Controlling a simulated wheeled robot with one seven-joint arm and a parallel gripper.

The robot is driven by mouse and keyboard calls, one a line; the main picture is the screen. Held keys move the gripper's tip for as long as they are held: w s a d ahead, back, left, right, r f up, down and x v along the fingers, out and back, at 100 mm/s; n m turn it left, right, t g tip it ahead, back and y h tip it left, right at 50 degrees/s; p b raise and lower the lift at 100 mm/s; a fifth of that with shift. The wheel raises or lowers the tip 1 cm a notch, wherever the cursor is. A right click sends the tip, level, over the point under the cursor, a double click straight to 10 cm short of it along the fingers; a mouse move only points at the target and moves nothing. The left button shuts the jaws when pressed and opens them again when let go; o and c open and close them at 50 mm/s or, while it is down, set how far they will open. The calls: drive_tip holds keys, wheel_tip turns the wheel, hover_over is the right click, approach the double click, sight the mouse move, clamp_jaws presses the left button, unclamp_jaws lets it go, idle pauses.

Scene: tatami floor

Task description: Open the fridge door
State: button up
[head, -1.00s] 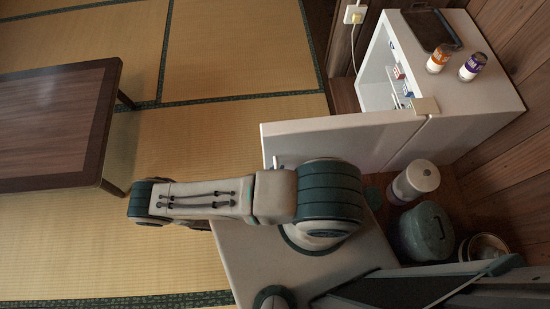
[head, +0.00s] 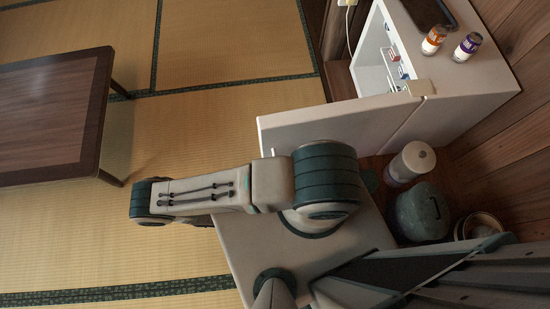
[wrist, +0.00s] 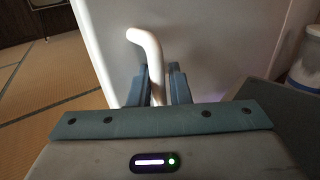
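The white fridge (head: 460,110) stands at the right in the head view. Its door (head: 330,125) stands wide open, swung out to the left, and the lit interior with small items shows behind it. In the wrist view the outer face of the door (wrist: 215,45) fills much of the background. The white bent handle (wrist: 146,45) runs down between the fingers of my gripper (wrist: 157,88). The fingers sit close on both sides of the handle and look shut on it; their tips are partly hidden. In the head view my arm and the door hide the gripper.
Two small bottles, orange-labelled (head: 434,39) and purple-labelled (head: 467,46), stand on the fridge top. A white canister (head: 411,163) and a dark green pot (head: 421,212) stand near the door and my base. A low wooden table (head: 50,120) is at the left; tatami between is clear.

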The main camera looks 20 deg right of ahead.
drive_tip(key=shift+a, duration=0.15)
drive_tip(key=v, duration=1.3)
drive_tip(key=shift+s+a, duration=0.2)
drive_tip(key=shift+s, duration=0.1)
